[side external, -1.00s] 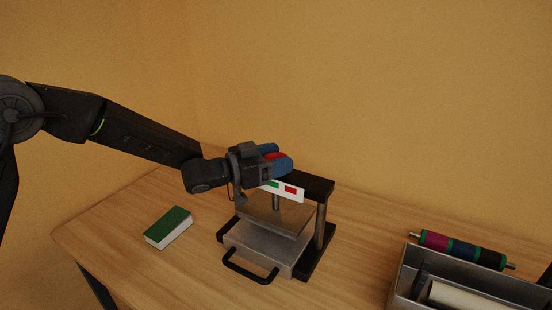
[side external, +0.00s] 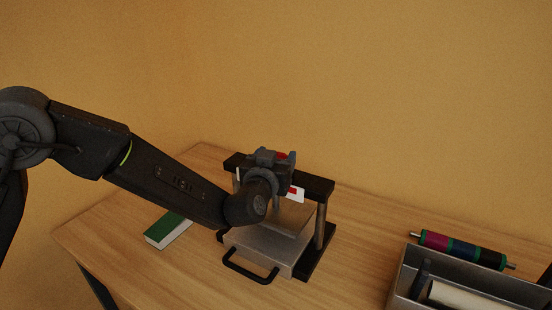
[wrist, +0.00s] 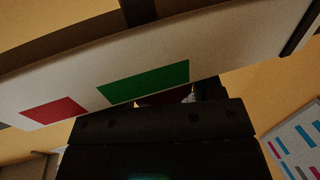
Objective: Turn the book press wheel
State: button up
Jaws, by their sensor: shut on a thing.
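The book press (side external: 319,228) stands on the table, with a dark top beam (side external: 318,188), metal posts and a grey flat plate below. My gripper (side external: 280,158) is at the top of the press, over the beam. It is shut on the red press wheel (side external: 282,155), of which only a small red part shows; the gripper hides the rest. A white label strip with a red patch (side external: 297,194) shows at the beam. In the wrist view the strip (wrist: 215,45) spans the picture with red and green patches, and the dark gripper body covers the lower middle.
A green book (side external: 168,231) lies left of the press, partly behind my arm. A black handle (side external: 250,272) sticks out at the press front. A grey tray (side external: 470,285) with a pale roll and a coloured roller (side external: 462,249) are at right. Bare table lies between press and tray.

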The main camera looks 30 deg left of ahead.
jog(key=n+g+y, duration=0.1)
jog(key=n+y, duration=0.1)
jog(key=y, duration=0.1)
jog(key=n+g+y, duration=0.2)
jog(key=y, duration=0.1)
jog(key=shift+d+n+y, duration=0.15)
jog(key=shift+n+y, duration=0.15)
jog(key=shift+r+n+g+y, duration=0.1)
jog(key=shift+n+g+y, duration=1.8)
jog(key=shift+g+y, duration=0.2)
jog(key=shift+g, duration=0.3)
jog(key=o, duration=0.9)
jog(key=v, duration=1.3)
jog(key=shift+s+d, duration=0.2)
